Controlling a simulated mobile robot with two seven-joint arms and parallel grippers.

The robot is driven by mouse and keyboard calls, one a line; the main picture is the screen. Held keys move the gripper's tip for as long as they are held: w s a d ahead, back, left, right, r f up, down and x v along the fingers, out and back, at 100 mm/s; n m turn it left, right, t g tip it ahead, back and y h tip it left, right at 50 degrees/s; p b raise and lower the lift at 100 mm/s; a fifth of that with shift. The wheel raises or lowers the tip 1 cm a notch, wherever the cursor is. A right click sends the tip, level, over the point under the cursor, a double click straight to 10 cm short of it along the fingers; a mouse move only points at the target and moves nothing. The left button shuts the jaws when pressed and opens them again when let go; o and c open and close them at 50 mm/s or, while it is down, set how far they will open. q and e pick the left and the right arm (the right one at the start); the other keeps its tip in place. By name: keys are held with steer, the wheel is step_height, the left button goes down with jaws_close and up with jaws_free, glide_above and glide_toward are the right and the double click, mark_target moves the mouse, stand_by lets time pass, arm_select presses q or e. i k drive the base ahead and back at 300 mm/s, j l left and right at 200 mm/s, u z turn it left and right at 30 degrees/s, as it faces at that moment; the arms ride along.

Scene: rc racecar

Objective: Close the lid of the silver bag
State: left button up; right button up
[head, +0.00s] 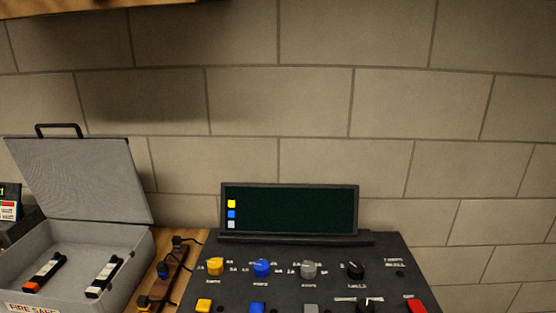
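The silver bag (140,249) is a grey box-shaped case at the lower left of the head view. Its lid (82,178) stands open, tilted back toward the wall, with a black handle (59,129) on its top edge. Two battery-like packs lie inside: one black and orange (45,272), one black and white (105,277). A "FIRE SAFE" label (33,308) shows on the front, cut off by the frame edge. Neither of my grippers shows in the head view.
A dark control panel (385,262) with coloured knobs and a screen (290,209) stands right of the bag. A brown strip with plugs (171,275) lies between them on the wooden table (190,247). A dark device (10,213) is at the far left. A block wall is behind.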

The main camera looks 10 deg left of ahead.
mark_target(81, 177)
steer(key=u, duration=1.55)
steer(key=k+j+u, duration=0.2)
steer(key=j, duration=0.15)
